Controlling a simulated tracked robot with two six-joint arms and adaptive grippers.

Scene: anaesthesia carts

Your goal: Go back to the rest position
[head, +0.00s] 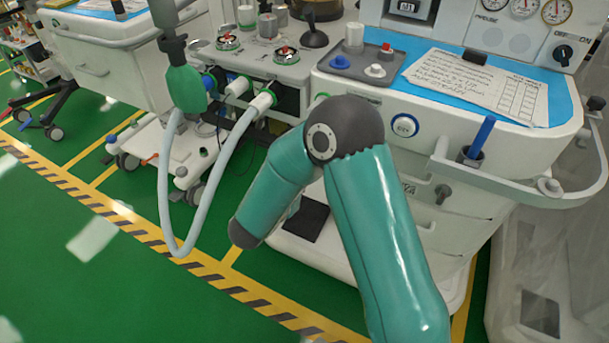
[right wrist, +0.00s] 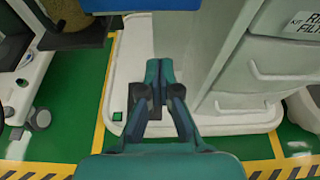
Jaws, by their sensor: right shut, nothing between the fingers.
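My right gripper (right wrist: 159,72) shows in the right wrist view. Its teal fingers come together at the tips, shut and empty, above the white cart base (right wrist: 228,121) and apart from the cart's drawers. In the head view my right arm rises from the bottom right and bends at a grey elbow, its forearm pointing down and left in front of the anaesthesia cart (head: 470,212). The right gripper itself is hidden there. My left gripper and left arm are in neither view.
A pale breathing hose (head: 165,200) with a green bag (head: 186,90) hangs left of my arm. A rail (head: 500,180) with a blue-handled item curves along the cart front at right. Green floor (head: 120,290) with striped yellow tape is clear at lower left.

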